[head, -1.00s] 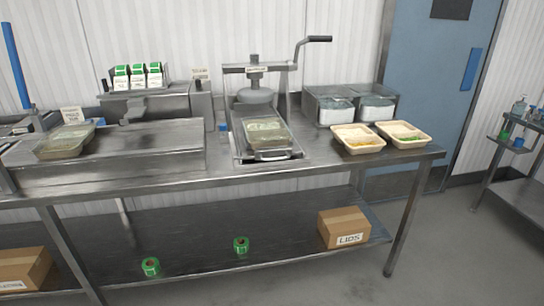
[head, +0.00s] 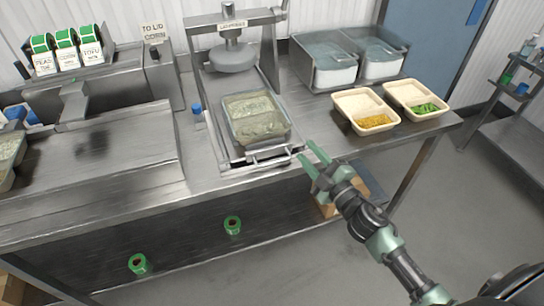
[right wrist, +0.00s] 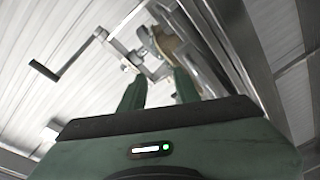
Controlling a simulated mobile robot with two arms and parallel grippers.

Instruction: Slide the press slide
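The press (head: 234,50) stands at the back of the steel table with a round plate under its frame. Its slide (head: 226,156) is a metal tray pulled toward the front edge, with a handle bar (head: 270,154) at its front. A clear container (head: 256,118) with greyish contents sits on the slide. My right gripper (head: 313,158) is just right of the handle, with its two green fingers apart and nothing seen between them. The fingers also show apart in the right wrist view (right wrist: 158,92), below the press crank (right wrist: 45,70). My left gripper is out of view.
Two clear bins (head: 335,68) stand right of the press. Two cream trays with yellow and green food (head: 364,110) lie at the right end. A label machine (head: 110,85) stands at left. Green rolls (head: 233,225) and a box (head: 328,208) sit on the lower shelf.

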